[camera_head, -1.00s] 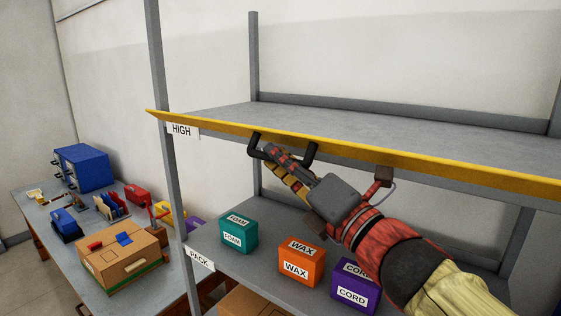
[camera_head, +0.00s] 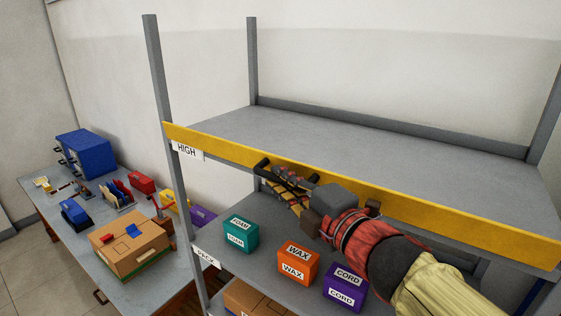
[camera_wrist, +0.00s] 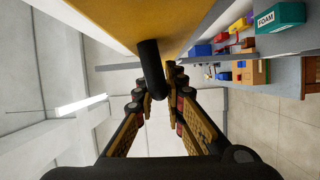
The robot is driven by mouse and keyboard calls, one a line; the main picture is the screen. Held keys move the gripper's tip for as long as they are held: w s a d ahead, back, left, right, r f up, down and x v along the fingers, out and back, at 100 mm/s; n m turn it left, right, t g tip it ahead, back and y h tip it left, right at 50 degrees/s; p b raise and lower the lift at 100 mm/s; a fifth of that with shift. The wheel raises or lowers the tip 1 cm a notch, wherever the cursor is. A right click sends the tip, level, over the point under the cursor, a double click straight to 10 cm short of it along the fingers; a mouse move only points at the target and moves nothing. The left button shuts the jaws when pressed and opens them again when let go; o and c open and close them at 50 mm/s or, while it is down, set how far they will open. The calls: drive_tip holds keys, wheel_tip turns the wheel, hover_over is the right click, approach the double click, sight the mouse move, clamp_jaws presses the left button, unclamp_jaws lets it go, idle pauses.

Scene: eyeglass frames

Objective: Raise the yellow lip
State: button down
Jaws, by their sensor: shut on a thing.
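The yellow lip (camera_head: 360,192) is a long strip along the front edge of the upper shelf, its broad face showing in the head view. A black bar handle (camera_head: 262,168) is fixed to it near the left end. In the wrist view the lip (camera_wrist: 112,22) fills the upper left and the handle (camera_wrist: 151,68) stands out from it between my fingers. My gripper (camera_head: 288,180) is below and in front of the lip, shut on the handle; it also shows in the wrist view (camera_wrist: 160,85). The exact finger contact is partly hidden.
The upper shelf (camera_head: 350,135) looks empty. Below it stand a teal FOAM box (camera_head: 239,235), an orange WAX box (camera_head: 298,264) and a purple CORD box (camera_head: 345,286). Grey posts (camera_head: 160,90) flank the shelves. A workbench (camera_head: 75,265) at left carries a cardboard box (camera_head: 130,250) and blue drawers.

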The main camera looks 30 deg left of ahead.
drive_tip(key=shift+w+r+m+p, duration=0.35)
drive_tip(key=shift+r+m+p, duration=0.3)
drive_tip(key=shift+p, duration=1.15)
drive_tip(key=shift+f, duration=0.2)
drive_tip(key=c, duration=1.9)
unclamp_jaws()
drive_tip(key=shift+f, duration=0.1)
drive_tip(key=shift+o, duration=0.3)
drive_tip(key=shift+d, duration=0.1)
drive_tip(key=v, duration=1.2)
drive_tip(key=shift+r, duration=0.25)
